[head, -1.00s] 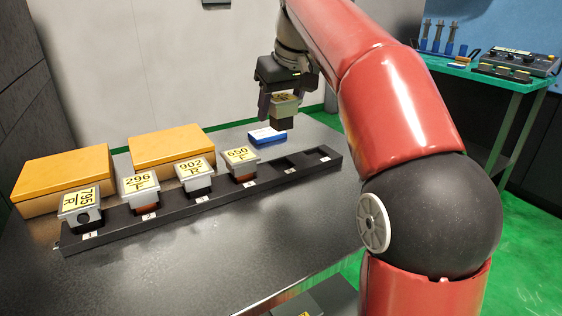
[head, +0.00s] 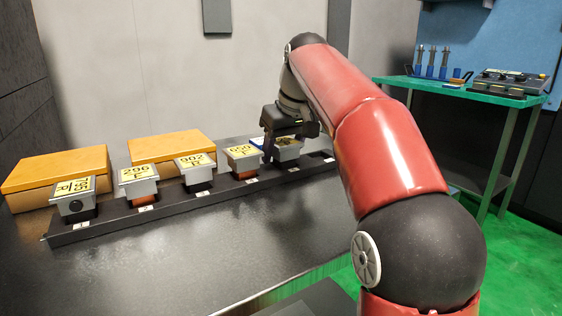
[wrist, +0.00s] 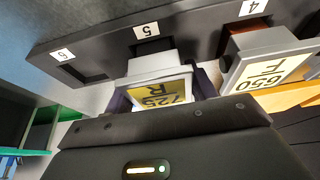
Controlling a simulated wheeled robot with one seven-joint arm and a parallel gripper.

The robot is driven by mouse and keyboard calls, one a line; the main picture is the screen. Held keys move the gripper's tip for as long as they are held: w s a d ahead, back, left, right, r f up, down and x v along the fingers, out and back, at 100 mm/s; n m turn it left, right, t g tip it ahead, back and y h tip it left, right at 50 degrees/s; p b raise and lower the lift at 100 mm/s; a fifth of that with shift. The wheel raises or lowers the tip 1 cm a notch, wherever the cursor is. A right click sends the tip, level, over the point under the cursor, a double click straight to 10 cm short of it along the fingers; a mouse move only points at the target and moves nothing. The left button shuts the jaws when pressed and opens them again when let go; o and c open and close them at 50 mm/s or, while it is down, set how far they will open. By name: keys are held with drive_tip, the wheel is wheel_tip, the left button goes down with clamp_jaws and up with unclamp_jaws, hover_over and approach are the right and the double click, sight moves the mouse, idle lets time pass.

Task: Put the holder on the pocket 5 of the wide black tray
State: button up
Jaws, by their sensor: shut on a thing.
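The holder (head: 288,146) is a grey block with a yellow label on top. In the wrist view the holder (wrist: 160,92) reads 725 R. My gripper (head: 289,141) is shut on it, with one finger on each side. The wide black tray (head: 110,228) is a long row of numbered pockets on the dark table. The holder is at pocket 5, whose number tag (wrist: 146,31) shows beside it in the wrist view. Its lower part is hidden, so I cannot tell whether it is fully seated. Pocket 6 (wrist: 82,72) is empty.
Holders stand in pockets 1 to 4; the 650 F holder (head: 242,158) is close beside my gripper. Two orange boxes (head: 55,176) (head: 172,146) lie behind the tray. The table front is clear. A green bench (head: 460,92) with tools stands at the right.

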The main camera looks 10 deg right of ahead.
drive_tip(key=shift+r, duration=0.1)
drive_tip(key=shift+f, duration=0.2)
drive_tip(key=o, duration=1.3)
drive_tip(key=p+v, duration=0.4)
drive_tip(key=v, duration=0.8)
drive_tip(key=shift+r, duration=0.15)
